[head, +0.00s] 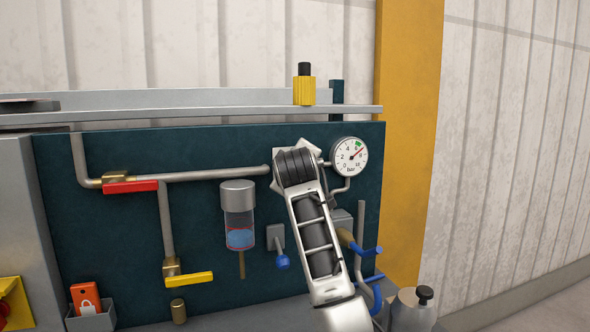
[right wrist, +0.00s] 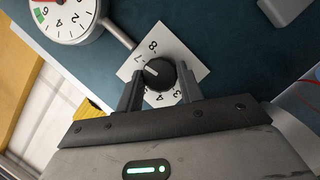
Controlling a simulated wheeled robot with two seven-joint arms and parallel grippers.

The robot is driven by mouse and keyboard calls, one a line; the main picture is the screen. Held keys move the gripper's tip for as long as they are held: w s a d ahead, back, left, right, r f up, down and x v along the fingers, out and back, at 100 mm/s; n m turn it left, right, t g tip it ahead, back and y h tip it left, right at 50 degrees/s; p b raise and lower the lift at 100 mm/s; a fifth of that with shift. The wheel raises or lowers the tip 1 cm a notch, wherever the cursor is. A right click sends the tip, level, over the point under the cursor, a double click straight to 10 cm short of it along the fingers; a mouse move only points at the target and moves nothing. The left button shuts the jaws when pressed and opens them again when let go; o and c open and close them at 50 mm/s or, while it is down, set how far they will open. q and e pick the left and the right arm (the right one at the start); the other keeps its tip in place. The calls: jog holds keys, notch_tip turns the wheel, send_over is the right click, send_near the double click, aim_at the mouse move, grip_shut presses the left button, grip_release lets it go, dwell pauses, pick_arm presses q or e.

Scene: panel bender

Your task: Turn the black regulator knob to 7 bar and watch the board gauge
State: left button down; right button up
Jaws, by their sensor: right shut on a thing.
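The black regulator knob (right wrist: 159,74) sits on a white scale plate (right wrist: 188,62) in the right wrist view. Its white mark points toward the 7. My right gripper (right wrist: 160,84) is shut on the knob, with one finger on each side. In the head view my right arm hides the knob, and a corner of the plate shows beside it. The round white board gauge (head: 349,157) is just right of the arm. Its red needle points up and right, between 6 and 8, close to the green mark. The gauge is partly visible in the right wrist view (right wrist: 65,18). My left gripper is not in view.
The dark board (head: 110,230) carries pipes, a red-handled valve (head: 130,187), a yellow-handled valve (head: 188,278) and a filter bowl (head: 239,215) left of my arm. Blue hooks (head: 366,251) stick out at right. A yellow post (head: 408,130) stands beside the board.

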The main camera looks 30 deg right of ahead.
jog(key=shift+f, duration=0.1)
jog(key=o, duration=1)
jog(key=b+v, duration=0.3)
jog(key=v, duration=1.3)
